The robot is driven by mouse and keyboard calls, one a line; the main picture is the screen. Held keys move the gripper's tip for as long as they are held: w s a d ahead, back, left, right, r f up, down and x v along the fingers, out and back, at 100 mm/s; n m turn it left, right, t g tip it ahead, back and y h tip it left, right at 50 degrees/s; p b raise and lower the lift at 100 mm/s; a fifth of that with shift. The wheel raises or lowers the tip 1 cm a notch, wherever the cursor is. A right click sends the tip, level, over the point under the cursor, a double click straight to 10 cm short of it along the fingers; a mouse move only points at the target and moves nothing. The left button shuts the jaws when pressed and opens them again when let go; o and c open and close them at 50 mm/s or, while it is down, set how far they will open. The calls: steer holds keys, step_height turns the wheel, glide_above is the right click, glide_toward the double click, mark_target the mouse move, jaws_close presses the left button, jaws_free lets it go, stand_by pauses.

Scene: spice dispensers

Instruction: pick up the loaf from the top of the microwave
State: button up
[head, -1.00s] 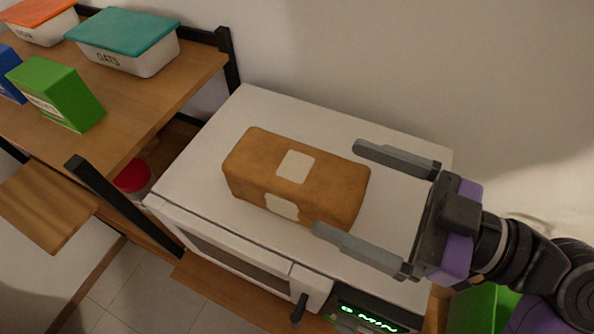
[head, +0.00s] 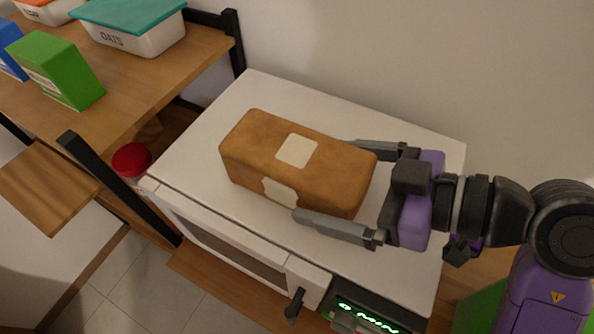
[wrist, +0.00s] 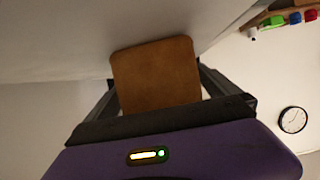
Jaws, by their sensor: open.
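The brown loaf (head: 250,150), with pale labels on its top and front side, lies on the white top of the microwave (head: 210,130). My gripper (head: 325,185) is open around the loaf's right end, one finger along the front side and the other behind it, partly hidden by the loaf. In the head view the front finger seems close to the loaf's side; I cannot tell whether it touches. In the wrist view the loaf's end face (wrist: 155,78) sits between the two fingers.
A wooden shelf with a teal-lidded oats container (head: 130,30) and a green box (head: 58,70) stands at the left. A black shelf post (head: 115,185) rises near the microwave's left front corner. The wall is close behind. The microwave's top is otherwise clear.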

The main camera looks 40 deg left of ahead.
steer(key=shift+b+x, duration=0.5)
steer(key=shift+x, duration=0.7)
steer(key=shift+a+f, duration=0.1)
steer(key=shift+a, duration=0.1)
steer(key=shift+c, duration=0.2)
steer(key=c, duration=1.6)
steer(key=shift+o, duration=0.2)
